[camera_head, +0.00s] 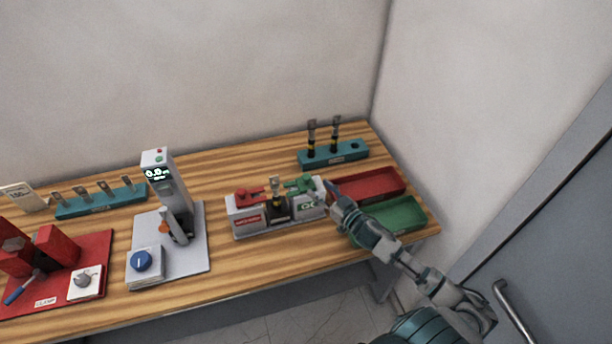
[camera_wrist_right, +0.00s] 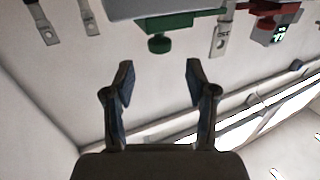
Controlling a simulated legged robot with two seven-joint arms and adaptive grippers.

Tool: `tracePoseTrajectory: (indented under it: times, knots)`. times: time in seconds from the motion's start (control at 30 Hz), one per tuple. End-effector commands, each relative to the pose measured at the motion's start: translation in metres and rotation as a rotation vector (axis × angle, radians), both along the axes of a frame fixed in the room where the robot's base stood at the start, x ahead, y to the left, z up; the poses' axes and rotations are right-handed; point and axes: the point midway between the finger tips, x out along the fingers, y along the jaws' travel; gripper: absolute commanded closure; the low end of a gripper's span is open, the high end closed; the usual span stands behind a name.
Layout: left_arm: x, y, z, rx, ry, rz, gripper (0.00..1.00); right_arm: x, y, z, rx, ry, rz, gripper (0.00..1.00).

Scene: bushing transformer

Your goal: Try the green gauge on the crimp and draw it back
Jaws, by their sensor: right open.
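The green gauge (camera_head: 300,184) lies on the right block of the grey gauge stand (camera_head: 248,229), beside the "OK" label. In the right wrist view the green gauge (camera_wrist_right: 170,22) shows with its round knob towards my fingers. The crimp terminal (camera_head: 275,186) stands upright in the middle of the stand, left of the green gauge; the right wrist view shows its flat holed lug (camera_wrist_right: 220,36). My right gripper (camera_head: 329,186) is just right of the green gauge. In the right wrist view my fingers (camera_wrist_right: 160,80) are apart with nothing between them, short of the knob. My left gripper is out of view.
A red gauge (camera_head: 250,193) lies on the stand's left block. A red tray (camera_head: 375,187) and a green tray (camera_head: 405,214) lie to the right, partly behind my right arm. A teal rack (camera_head: 345,152) with two terminals stands behind. A grey test device (camera_head: 170,190) stands left.

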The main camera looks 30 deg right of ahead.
Motion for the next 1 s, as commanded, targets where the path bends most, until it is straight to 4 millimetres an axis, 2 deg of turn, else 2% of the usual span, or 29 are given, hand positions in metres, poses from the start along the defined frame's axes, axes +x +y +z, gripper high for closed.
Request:
tracePoseTrajectory:
  times: [0.03,0.2,0.4,0.8,1.0]
  knots:
    - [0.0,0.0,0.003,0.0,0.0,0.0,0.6,0.012,0.001,0.003,-0.001,-0.003,-0.001,0.44]
    - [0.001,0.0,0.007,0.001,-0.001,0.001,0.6,0.044,0.007,0.002,0.0,-0.002,-0.002,0.44]
    - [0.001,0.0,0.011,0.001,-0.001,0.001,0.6,0.068,0.012,0.001,-0.002,-0.001,-0.001,0.44]
    - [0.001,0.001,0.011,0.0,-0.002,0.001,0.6,0.075,0.013,0.0,0.0,0.001,0.0,0.44]
    - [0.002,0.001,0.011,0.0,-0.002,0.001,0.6,0.075,0.012,-0.001,0.0,0.001,-0.001,0.94]
